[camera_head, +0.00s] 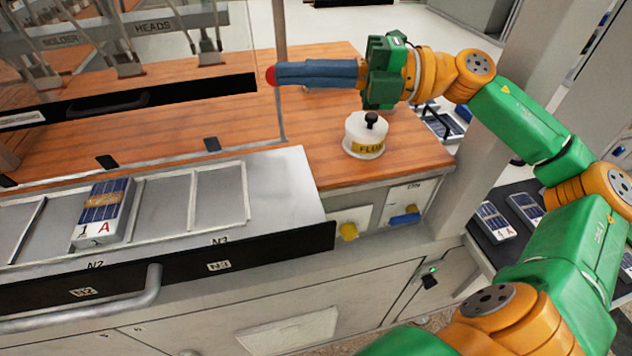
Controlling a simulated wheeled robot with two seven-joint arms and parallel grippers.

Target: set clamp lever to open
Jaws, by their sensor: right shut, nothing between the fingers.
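My right gripper (284,75) reaches in from the right above the wooden worktop, its long blue-grey fingers shut and pointing left. A small red round knob (270,76) shows right at the fingertips, beside the clear guard's post. It may be the end of the clamp lever, but its shaft is hidden or too small to see. I cannot tell whether the fingers touch it. A blue handle (405,217) and a yellow knob (348,231) sit on the cabinet front below the worktop; neither is clearly marked as the clamp lever. My left gripper is out of view.
A white flux pot (366,136) with a black knob stands on the worktop (420,150) below my right gripper. A clear guard with a black bar (150,103) stands at left. A tray (280,190) in front holds a stack of cells (104,211). More panels (494,222) lie at right.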

